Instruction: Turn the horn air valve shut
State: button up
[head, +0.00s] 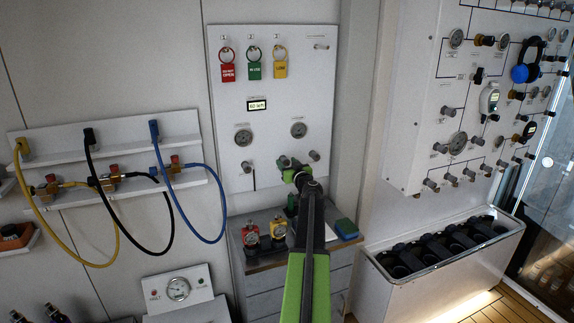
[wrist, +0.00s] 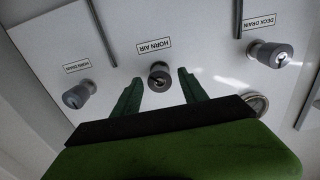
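The horn air valve (wrist: 159,76) is a small grey round knob beside its "HORN AIR" label (wrist: 155,46) in the wrist view. My gripper (wrist: 160,91) is open, with one dark green finger on each side of the line to the knob. The knob sits between and just past the fingertips, and no contact shows. In the head view my gripper (head: 291,166) is at the lower middle of the white panel (head: 270,75) and largely covers this valve.
The horn drain knob (wrist: 77,95) and deck drain knob (wrist: 270,54) flank the valve. A gauge (wrist: 257,104) is partly hidden behind my gripper. Colored tags (head: 253,70) hang higher on the panel. A cabinet (head: 262,262) with small items stands below. Hoses (head: 110,200) hang at left.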

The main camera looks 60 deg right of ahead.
grip_shut()
jog(key=shift+m, duration=0.3)
